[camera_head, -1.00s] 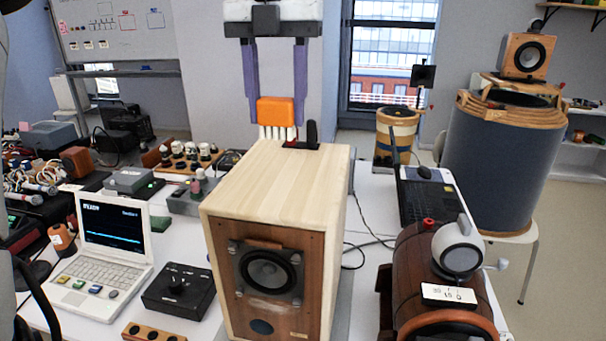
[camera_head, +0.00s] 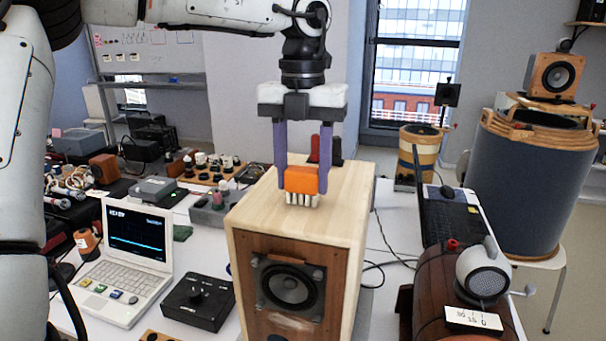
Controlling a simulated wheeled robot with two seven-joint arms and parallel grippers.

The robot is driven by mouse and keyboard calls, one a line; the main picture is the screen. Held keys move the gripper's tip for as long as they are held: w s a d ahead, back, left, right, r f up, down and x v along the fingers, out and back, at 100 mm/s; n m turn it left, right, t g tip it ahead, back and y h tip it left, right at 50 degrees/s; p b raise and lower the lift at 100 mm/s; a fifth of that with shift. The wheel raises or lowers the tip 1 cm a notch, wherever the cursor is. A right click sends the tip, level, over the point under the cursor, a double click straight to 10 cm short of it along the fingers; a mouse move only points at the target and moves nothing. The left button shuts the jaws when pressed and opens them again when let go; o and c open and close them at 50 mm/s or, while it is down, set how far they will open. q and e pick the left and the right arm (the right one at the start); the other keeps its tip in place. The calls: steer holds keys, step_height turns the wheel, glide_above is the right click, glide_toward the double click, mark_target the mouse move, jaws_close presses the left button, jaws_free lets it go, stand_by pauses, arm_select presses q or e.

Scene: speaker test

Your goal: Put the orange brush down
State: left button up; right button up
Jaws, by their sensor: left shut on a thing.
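The orange brush (camera_head: 302,180) has an orange block on top and pale bristles pointing down. It is between the two purple fingers of my left gripper (camera_head: 302,178), which is shut on it. The brush is over the top of the wooden speaker box (camera_head: 270,215), towards its middle. The bristle tips are at or just above the wood; I cannot tell whether they touch. My left arm comes in from the upper left. My right gripper does not show.
A dark and red object (camera_head: 324,149) stands at the back of the box top, behind the brush. An open white laptop (camera_head: 128,260) and a black control box (camera_head: 198,302) are on the left. A wooden barrel (camera_head: 440,285) is on the right. The front of the box top is clear.

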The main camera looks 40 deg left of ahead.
mark_target(301, 168)
arm_select(q)
steer(key=shift+f, duration=0.25)
steer(key=o, duration=0.9)
steer(key=shift+o, duration=0.2)
steer(key=shift+f, duration=0.2)
step_height(301, 168, up, 10)
steer(key=shift+s+a+r, duration=0.1)
steer(key=shift+s+r, duration=0.05)
steer(key=shift+r, duration=0.05)
